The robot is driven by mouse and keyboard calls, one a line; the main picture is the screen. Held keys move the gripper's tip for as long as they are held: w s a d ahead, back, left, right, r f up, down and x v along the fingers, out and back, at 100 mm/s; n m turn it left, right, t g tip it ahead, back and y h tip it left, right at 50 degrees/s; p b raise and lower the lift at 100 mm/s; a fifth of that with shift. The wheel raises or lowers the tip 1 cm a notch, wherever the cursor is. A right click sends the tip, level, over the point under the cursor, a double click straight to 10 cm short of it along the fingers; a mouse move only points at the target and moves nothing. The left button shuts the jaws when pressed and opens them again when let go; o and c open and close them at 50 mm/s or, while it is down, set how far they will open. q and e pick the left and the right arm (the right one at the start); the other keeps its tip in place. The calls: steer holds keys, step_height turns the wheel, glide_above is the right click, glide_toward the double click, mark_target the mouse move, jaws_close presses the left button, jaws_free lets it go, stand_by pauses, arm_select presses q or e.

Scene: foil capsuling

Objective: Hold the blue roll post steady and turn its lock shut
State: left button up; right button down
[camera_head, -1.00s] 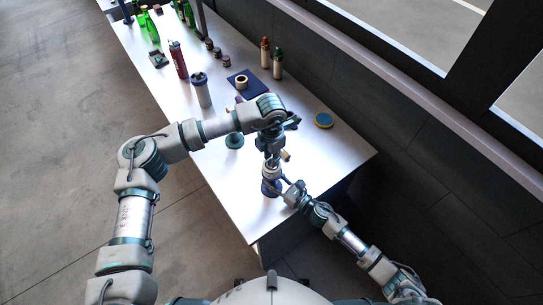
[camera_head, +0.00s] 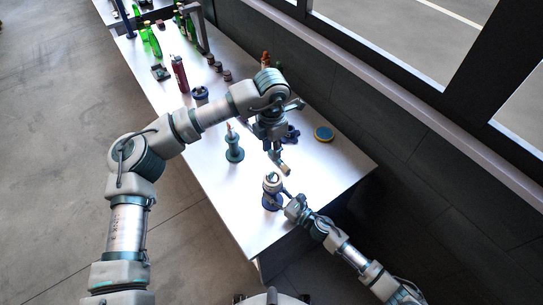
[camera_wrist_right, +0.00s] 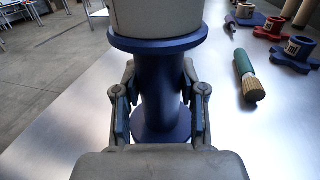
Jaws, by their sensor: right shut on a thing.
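The blue roll post (camera_head: 270,202) stands upright near the table's near end, with a pale roll (camera_head: 272,186) on it. In the right wrist view, its blue stem (camera_wrist_right: 158,85) rises from a round blue base to a wide flange under the grey roll (camera_wrist_right: 155,17). My right gripper (camera_head: 287,203) is shut on the stem, with one finger on each side (camera_wrist_right: 158,105). My left gripper (camera_head: 275,150) is above and beyond the post, apart from it, pointing down. Its finger gap is too small to judge. I cannot make out the lock's position.
Bottles and cups stand farther back.

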stand_by(0.4)
steer(key=c, duration=0.6)
jaws_free()
steer(key=shift+d, duration=0.1)
